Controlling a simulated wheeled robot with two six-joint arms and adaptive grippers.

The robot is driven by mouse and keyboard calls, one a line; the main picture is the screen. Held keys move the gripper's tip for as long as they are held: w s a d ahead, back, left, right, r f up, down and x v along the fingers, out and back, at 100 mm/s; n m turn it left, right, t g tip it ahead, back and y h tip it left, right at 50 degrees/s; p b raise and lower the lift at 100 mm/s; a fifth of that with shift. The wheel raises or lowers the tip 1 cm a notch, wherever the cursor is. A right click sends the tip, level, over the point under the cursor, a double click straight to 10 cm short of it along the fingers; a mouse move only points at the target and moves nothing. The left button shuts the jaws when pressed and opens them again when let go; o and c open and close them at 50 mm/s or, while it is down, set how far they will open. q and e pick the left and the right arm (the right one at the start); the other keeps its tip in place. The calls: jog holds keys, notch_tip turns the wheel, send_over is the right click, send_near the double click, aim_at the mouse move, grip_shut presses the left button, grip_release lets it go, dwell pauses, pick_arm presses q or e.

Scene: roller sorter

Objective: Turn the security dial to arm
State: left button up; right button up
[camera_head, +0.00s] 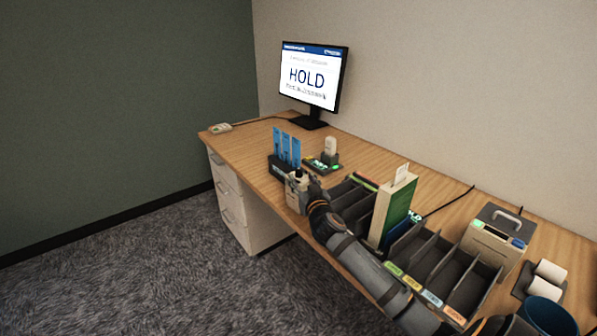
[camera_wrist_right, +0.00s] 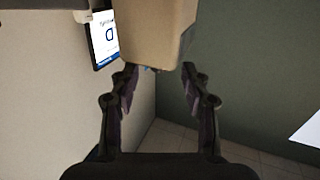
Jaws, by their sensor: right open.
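I cannot clearly make out a security dial in either view. My right arm comes in from the lower right in the head view, and its dark gripper (camera_head: 312,188) is at the front edge of the desk. It is beside a beige block-like thing (camera_head: 294,197), partly hidden by the gripper. In the right wrist view my right gripper (camera_wrist_right: 160,78) is open. A beige block (camera_wrist_right: 157,30) hangs into view from the top, at or just beyond the fingertips. I cannot tell whether they touch it. My left gripper is not in view.
The monitor (camera_head: 312,77) reads HOLD. Blue upright pieces (camera_head: 287,147) stand in a dark holder near the gripper. A sorter with dark compartments (camera_head: 437,262), a green and beige box (camera_head: 392,211) and a beige case (camera_head: 490,248) are to the right. The desk's left part is mostly clear.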

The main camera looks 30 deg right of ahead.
aim_at(300, 174)
jog(key=x, duration=0.4)
jog(key=shift+w+d, duration=0.1)
jog(key=shift+w, duration=0.3)
jog(key=shift+c, duration=0.9)
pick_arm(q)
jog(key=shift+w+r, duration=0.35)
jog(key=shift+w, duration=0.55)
pick_arm(e)
grip_shut()
